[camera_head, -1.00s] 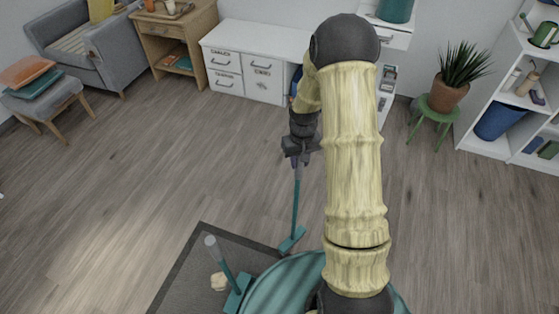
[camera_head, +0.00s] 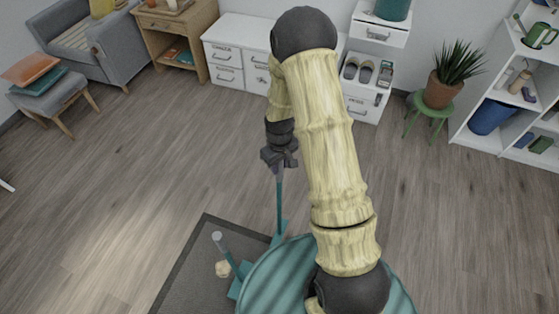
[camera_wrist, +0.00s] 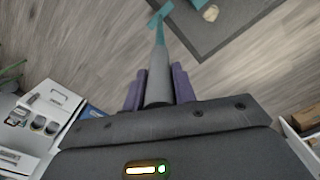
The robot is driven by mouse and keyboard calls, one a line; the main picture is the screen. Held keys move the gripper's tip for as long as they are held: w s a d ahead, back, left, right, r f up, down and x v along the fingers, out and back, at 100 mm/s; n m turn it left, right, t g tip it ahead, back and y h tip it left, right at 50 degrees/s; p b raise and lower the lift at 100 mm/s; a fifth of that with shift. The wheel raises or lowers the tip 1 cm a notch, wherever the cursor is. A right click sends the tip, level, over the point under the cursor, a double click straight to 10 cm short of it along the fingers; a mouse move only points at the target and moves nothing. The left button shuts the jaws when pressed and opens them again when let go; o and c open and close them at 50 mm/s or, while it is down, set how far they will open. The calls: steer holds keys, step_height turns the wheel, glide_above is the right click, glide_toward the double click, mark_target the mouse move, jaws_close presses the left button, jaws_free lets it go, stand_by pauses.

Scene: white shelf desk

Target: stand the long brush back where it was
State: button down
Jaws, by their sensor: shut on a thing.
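My gripper (camera_head: 280,160) is shut on the long brush (camera_head: 280,200), a teal stick with a grey grip. In the head view the brush hangs nearly upright below the gripper. Its teal head (camera_head: 278,231) is at the dark mat's upper right edge; I cannot tell whether it touches the floor. In the wrist view the grey grip (camera_wrist: 158,78) lies between the purple fingers (camera_wrist: 156,90), and the teal head (camera_wrist: 159,14) is beyond.
The grey mat (camera_head: 185,285) has a cream lump (camera_head: 222,268) on it. A striped teal round thing (camera_head: 270,285) covers the lower middle. A white drawer desk (camera_head: 225,55), a plant on a green stool (camera_head: 425,105) and a white shelf (camera_head: 470,120) stand behind.

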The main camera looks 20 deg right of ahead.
mark_target(279, 178)
steer(key=shift+f, duration=0.15)
steer(key=shift+f+b, duration=2.8)
steer(key=shift+f, duration=0.5)
steer(key=shift+f+b, duration=0.4)
steer(key=shift+f, duration=0.2)
steer(key=c, duration=1.1)
jaws_free()
steer(key=shift+o, duration=0.2)
steer(key=shift+r, duration=0.1)
step_height(279, 178, up, 17)
steer(key=shift+r+p, duration=0.15)
steer(key=shift+p, duration=0.75)
